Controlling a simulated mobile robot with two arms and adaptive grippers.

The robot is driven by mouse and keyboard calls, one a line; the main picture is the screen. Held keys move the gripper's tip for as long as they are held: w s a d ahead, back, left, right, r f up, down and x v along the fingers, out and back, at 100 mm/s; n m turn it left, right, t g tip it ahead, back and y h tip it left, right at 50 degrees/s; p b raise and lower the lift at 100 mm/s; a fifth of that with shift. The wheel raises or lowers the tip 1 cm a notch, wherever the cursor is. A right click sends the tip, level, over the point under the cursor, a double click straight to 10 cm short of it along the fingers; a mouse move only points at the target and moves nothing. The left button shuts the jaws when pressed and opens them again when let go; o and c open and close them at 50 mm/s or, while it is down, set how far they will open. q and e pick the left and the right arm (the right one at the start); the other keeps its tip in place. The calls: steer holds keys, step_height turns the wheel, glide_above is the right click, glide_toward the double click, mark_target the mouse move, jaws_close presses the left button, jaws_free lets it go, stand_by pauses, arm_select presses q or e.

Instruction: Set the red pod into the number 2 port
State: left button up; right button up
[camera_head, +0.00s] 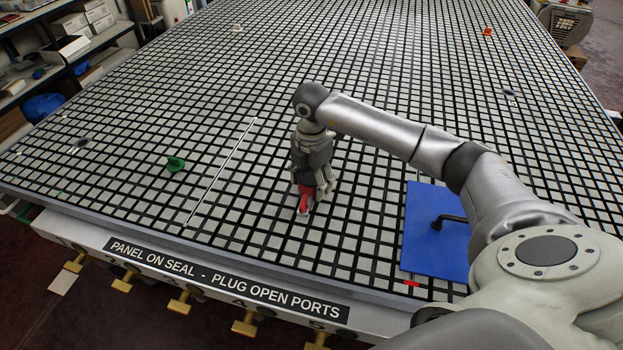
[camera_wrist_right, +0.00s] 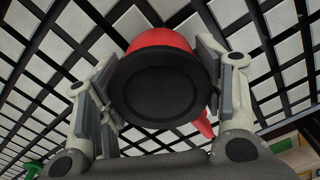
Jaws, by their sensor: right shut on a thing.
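The red pod (camera_head: 304,197) is held between the fingers of my right gripper (camera_head: 313,180), low over the grid table left of the blue panel. In the right wrist view the fingers press on both sides of the red pod (camera_wrist_right: 160,40). Its round black end faces the camera, and a red tab sticks out at lower right. The head view does not clearly show whether the pod touches the table. A row of ports with brass levers runs along the table's front edge below the sign. The number 2 port cannot be made out with certainty. My left gripper is not in view.
A blue panel (camera_head: 424,224) with a black handle lies to the right, beside my right arm. A green piece (camera_head: 175,163) and a thin white rod (camera_head: 222,171) lie on the grid table (camera_head: 130,190) to the left. A small orange piece (camera_head: 487,31) is far back.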

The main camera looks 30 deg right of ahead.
steer(key=shift+f, duration=0.2)
stand_by(0.6)
steer(key=o, duration=1.3)
